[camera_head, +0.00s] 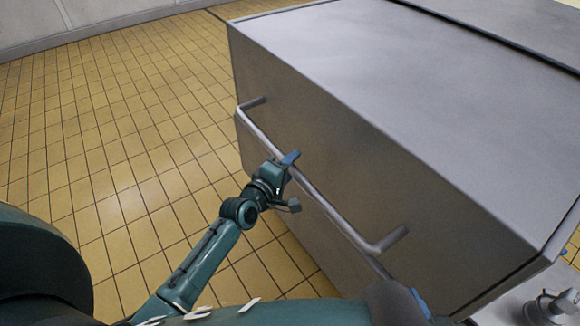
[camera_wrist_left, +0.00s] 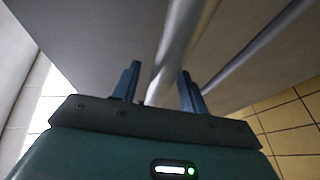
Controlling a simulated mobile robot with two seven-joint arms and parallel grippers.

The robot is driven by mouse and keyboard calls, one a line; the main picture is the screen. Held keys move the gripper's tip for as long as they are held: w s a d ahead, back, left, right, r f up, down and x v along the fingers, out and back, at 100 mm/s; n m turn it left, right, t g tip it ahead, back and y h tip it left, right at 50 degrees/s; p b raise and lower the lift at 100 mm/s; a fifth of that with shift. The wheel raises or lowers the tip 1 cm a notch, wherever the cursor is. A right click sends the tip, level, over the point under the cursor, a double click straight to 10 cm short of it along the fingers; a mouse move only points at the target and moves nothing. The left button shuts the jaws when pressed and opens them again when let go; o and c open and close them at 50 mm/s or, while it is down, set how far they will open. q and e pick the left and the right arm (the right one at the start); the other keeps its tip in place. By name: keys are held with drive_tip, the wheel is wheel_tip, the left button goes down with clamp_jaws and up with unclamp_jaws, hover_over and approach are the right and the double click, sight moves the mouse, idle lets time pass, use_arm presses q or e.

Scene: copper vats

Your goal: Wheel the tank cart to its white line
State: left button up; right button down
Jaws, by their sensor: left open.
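The tank cart (camera_head: 370,70) is a large grey metal box filling the right of the head view. A grey bar handle (camera_head: 335,215) runs along its near side. My left gripper (camera_head: 292,181) is at the middle of this handle, with its blue fingers on either side of the bar. In the left wrist view the handle (camera_wrist_left: 178,45) passes between the two open fingers (camera_wrist_left: 160,82); I cannot tell if they touch it. A dark part with a blue tip (camera_head: 418,302) at the bottom may be my right gripper; its jaws are not clear. I see no white line.
The yellow tiled floor (camera_head: 100,130) is open to the left of the cart. A pale wall (camera_head: 90,15) stands at the back left. A grey object (camera_head: 550,308) is at the lower right corner, partly cut off.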

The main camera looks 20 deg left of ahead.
use_arm(q)
clamp_jaws()
idle(0.4)
